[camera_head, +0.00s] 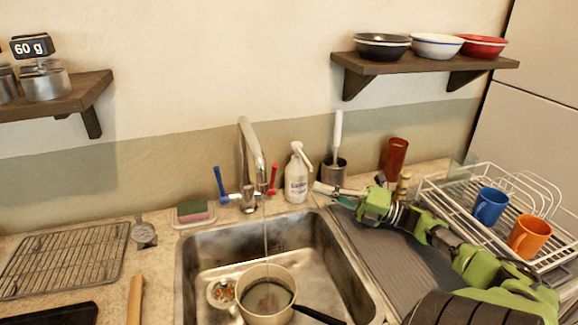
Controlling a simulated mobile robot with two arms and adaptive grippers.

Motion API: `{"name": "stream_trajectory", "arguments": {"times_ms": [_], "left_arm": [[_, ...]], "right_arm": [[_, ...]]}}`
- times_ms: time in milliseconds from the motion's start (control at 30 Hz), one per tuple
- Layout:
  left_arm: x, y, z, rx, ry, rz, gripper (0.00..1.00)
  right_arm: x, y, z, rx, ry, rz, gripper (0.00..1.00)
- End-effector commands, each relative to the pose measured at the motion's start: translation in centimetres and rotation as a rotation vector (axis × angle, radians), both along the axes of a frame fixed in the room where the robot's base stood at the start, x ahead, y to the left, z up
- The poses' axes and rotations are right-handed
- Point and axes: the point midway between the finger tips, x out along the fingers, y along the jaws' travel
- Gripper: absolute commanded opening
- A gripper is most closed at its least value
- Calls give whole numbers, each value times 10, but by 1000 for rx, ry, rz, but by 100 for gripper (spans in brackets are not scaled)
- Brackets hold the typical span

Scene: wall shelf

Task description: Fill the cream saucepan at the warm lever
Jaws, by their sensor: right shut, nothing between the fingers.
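The cream saucepan (246,304) stands in the sink under the tap, its dark handle pointing to the lower right. A thin stream of water falls from the tap (256,160) into it, and some liquid shows inside. The red lever (273,178), the warm one by its colour, stands on the right of the tap. The blue lever (219,182) stands on its left. My right gripper (318,188) is shut and empty, to the right of the red lever and apart from it. My left gripper is out of view.
A strainer (213,294) lies in the sink (318,255) beside the saucepan. A soap bottle (297,182) and a utensil pot (333,172) stand close to my right gripper. A dish rack (455,210) with blue and orange mugs is at right. A sponge (192,208) sits left of the tap.

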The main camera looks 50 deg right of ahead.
Motion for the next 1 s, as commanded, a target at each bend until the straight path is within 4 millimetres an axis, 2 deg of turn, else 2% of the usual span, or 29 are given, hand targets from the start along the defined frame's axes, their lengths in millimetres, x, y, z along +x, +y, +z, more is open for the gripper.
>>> {"name": "stream_trajectory", "arguments": {"times_ms": [167, 600, 800, 1000], "left_arm": [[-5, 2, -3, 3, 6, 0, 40], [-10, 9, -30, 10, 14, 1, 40], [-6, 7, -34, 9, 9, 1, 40], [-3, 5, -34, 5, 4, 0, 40]], "right_arm": [[9, 6, 1, 0, -1, 3, 0], [73, 41, 14, -2, -4, 3, 0], [85, 47, 18, 0, -1, 1, 0], [87, 48, 19, 1, 0, 0, 0]]}}
